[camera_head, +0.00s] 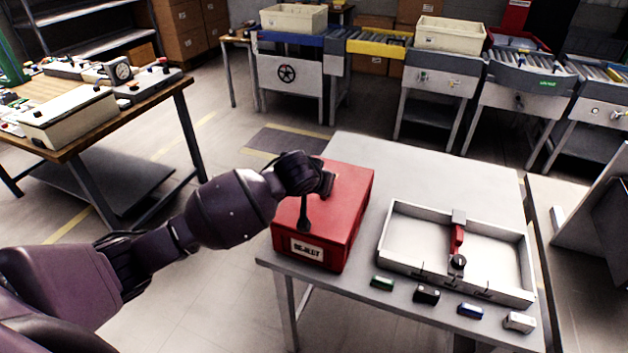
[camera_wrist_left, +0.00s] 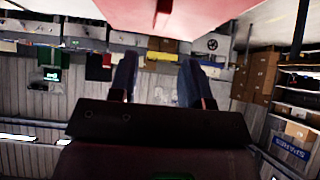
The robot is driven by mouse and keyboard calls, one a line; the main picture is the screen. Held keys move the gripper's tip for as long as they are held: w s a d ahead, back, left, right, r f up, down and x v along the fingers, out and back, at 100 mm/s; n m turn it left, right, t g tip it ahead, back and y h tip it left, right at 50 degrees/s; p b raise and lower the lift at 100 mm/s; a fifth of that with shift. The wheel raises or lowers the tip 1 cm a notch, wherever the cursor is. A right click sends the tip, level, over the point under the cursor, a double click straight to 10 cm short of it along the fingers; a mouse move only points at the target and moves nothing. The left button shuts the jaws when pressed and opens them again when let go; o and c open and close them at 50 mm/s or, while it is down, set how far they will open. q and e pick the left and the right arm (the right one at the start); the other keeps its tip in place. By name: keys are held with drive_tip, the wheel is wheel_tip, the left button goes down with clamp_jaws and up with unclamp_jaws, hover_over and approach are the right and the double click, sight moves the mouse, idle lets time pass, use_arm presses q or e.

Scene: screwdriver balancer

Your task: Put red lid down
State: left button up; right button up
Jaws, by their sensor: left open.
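A red box (camera_head: 318,235) with a white label reading something like "REJECT" stands on the left part of the light table. Its red lid (camera_head: 352,180) lies flat on top and looks closed. My left gripper (camera_head: 326,184) is over the lid's left side in the head view and partly hides it. In the left wrist view the red lid (camera_wrist_left: 215,12) fills the top edge, with a small red tab in its middle. The two fingers of my left gripper (camera_wrist_left: 160,65) stand apart with nothing between them. My right gripper is not in view.
A white tray (camera_head: 400,262) with a red-and-black tool holder stands right of the box. Several small coloured blocks, including a green one (camera_head: 382,283), lie along the table's front edge. The table (camera_head: 425,165) is clear behind the tray. A wooden workbench (camera_head: 130,112) stands at left.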

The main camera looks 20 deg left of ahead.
use_arm(q)
drive_tip(key=shift+v, duration=1.85)
drive_tip(key=w+d+r+m+t+h, duration=0.2)
drive_tip(key=d+r+m+t+h, duration=0.1)
drive_tip(key=r+m+t, duration=0.15)
drive_tip(key=s+a+f+n+g+y, duration=0.1)
drive_tip(key=s+a+f, duration=0.4)
drive_tip(key=s+f, duration=0.7)
drive_tip(key=s+a+f+n+g+y+b, duration=0.1)
drive_tip(key=s+a+f, duration=0.4)
drive_tip(key=s+f, duration=0.8)
drive_tip(key=s+n+y, duration=0.1)
drive_tip(key=s+n, duration=0.1)
drive_tip(key=s, duration=0.4)
drive_tip(key=shift+f+y, duration=0.25)
drive_tip(key=shift+y, duration=0.05)
